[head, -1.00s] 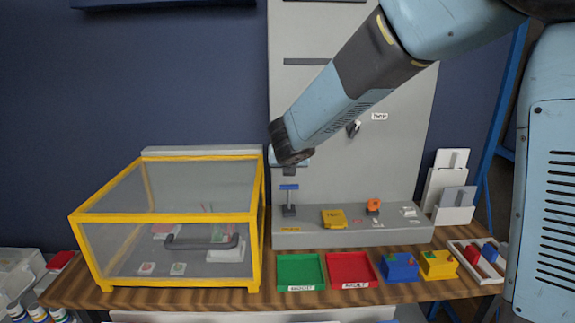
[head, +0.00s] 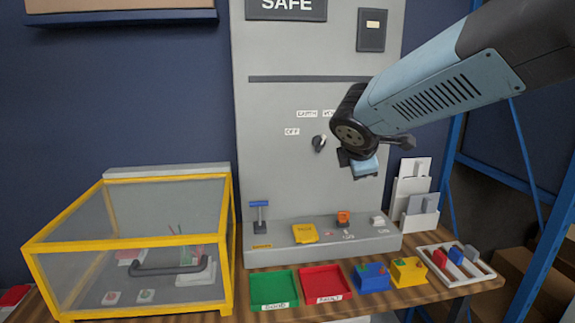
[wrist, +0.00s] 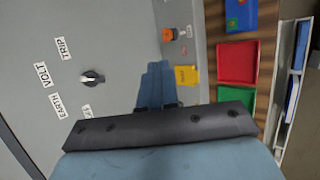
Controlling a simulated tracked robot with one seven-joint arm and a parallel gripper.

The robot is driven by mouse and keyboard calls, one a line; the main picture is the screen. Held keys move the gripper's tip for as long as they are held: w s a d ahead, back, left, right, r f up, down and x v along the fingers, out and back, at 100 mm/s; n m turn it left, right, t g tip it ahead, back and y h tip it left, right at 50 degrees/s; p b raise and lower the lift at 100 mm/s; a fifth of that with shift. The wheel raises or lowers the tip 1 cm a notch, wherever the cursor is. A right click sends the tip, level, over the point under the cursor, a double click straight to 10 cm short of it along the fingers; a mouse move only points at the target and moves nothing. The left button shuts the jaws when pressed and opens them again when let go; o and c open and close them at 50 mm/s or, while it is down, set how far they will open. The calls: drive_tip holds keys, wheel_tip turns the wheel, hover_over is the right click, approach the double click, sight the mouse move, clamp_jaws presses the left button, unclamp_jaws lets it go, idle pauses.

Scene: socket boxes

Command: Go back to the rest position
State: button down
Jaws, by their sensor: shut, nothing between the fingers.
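My gripper (head: 364,166) is in the air in front of the grey panel (head: 290,110), right of the black rotary knob (head: 319,143). It is shut and empty, and touches nothing that I can see. In the wrist view, a dark bar and a blue body part of mine fill the bottom. The knob (wrist: 92,77) shows there beside the labels TRIP, VOLT and EARTH; one more label is partly hidden.
A yellow-framed clear box (head: 130,245) stands at left. Along the bench front are a green tray (head: 273,304), a red tray (head: 325,298), a blue block (head: 371,277), a yellow block (head: 408,271) and a white rack (head: 484,264). White card holders (head: 420,222) stand at right.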

drive_tip(key=s+d+m+g+y, duration=0.1)
drive_tip(key=s+d+m, duration=0.2)
drive_tip(key=s+m, duration=0.6)
drive_tip(key=s+d+f+m+g+y, duration=0.1)
drive_tip(key=s+d+m, duration=0.3)
drive_tip(key=s+m, duration=0.5)
drive_tip(key=shift+s+f+g+y, duration=0.15)
drive_tip(key=shift+s+g+y, duration=0.25)
drive_tip(key=shift+s, duration=0.55)
